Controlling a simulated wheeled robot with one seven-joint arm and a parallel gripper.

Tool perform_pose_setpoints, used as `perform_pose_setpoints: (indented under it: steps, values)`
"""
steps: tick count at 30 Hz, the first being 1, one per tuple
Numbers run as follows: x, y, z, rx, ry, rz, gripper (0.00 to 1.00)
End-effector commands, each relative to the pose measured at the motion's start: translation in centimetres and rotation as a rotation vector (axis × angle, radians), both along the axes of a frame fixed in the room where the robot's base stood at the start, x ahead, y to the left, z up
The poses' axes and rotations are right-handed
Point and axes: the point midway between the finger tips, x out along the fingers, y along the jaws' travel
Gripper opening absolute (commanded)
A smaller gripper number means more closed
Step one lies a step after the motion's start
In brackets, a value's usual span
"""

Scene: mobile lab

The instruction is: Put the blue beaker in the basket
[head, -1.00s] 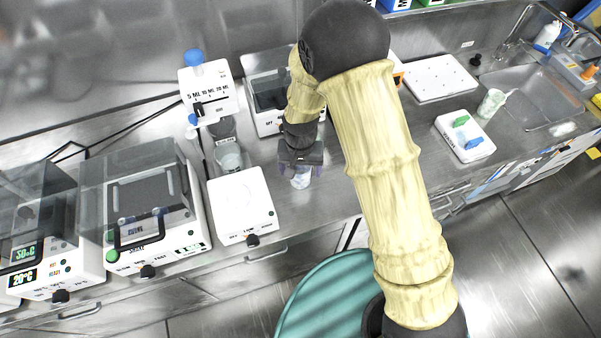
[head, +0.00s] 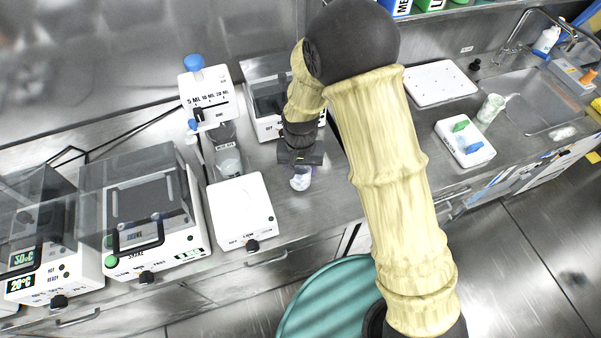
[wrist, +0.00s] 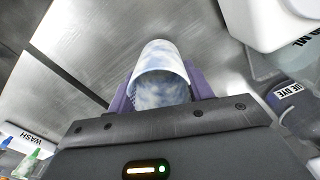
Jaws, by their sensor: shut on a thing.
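The blue beaker (wrist: 158,75), a pale blue-and-white mottled cup, is held between the purple fingers of my gripper (wrist: 160,95) in the wrist view. In the head view the beaker (head: 300,180) shows below my gripper (head: 300,166), over the front part of the steel counter. My gripper is shut on it. I cannot tell whether its base touches the counter. No basket can be clearly made out; a white tray labelled WASH (head: 466,148) with green and blue items in it stands to the right.
A white device (head: 240,208) stands close left of my gripper, with a dispenser (head: 210,98) behind it. A white drying rack (head: 438,80), a pale green cup (head: 490,108) and the sink (head: 535,100) are at the right. The counter's front edge is near.

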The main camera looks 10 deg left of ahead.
Motion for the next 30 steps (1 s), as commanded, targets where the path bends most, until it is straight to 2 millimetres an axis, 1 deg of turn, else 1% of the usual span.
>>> perform_pose_setpoints:
  steps: [1,6,9,12,16,30]
  values:
    - [0.1,0.1,0.9,0.003,-0.004,0.0,0.25]
    - [0.1,0.1,4.2,0.004,-0.004,0.001,0.25]
    - [0.0,0.1,6.0,0.003,-0.004,0.002,0.25]
    - [0.0,0.0,7.2,0.001,-0.002,0.002,0.25]
    - [0.0,0.0,7.8,0.0,0.0,0.001,0.25]
    - [0.0,0.0,7.8,0.0,0.0,0.0,0.25]
